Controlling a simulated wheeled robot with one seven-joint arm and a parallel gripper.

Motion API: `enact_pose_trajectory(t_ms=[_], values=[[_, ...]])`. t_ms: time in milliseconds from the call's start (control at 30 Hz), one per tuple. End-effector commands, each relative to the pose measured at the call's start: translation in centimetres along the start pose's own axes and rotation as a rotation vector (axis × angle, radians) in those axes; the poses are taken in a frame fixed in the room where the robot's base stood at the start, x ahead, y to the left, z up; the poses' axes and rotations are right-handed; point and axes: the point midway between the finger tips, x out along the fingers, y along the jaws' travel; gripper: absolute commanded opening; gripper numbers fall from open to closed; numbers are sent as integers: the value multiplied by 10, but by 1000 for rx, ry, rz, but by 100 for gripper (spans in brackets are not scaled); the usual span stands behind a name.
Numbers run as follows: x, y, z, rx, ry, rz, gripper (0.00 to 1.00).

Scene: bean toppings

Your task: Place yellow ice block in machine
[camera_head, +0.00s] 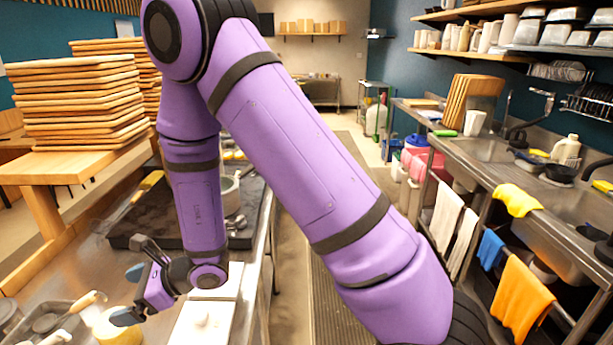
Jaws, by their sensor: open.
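My gripper (130,294) is at the lower left, over the metal counter, with its two blue-grey fingertips apart and nothing seen between them. A pale yellow round block (118,332) sits just below the lower fingertip, partly covered by it. It may be the yellow ice block, and I cannot tell whether the finger touches it. A white box-like thing (200,325) stands to its right, partly behind my wrist. I cannot tell whether it is part of the machine; no machine is clearly seen.
A metal tray (50,312) with utensils lies left of the yellow block. A dark board (130,226) and a grey bowl (229,190) are farther back on the counter. Stacked wooden boards (80,100) stand at the left. A sink counter (480,148) lies across the aisle.

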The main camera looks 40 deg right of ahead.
Motion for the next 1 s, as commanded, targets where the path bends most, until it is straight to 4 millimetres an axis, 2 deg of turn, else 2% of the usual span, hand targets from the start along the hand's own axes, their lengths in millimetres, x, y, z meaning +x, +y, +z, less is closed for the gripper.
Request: enact_pose_trajectory(t_ms=[33,100,200,400,633,1000], values=[[-10,2,24,-56,-27,42,100],[-25,9,49,-137,-49,111,100],[-49,20,80,-262,-72,204,100],[-105,44,126,-542,-77,369,100],[-175,68,151,-891,-9,524,100],[-292,86,153,-1457,282,706,100]])
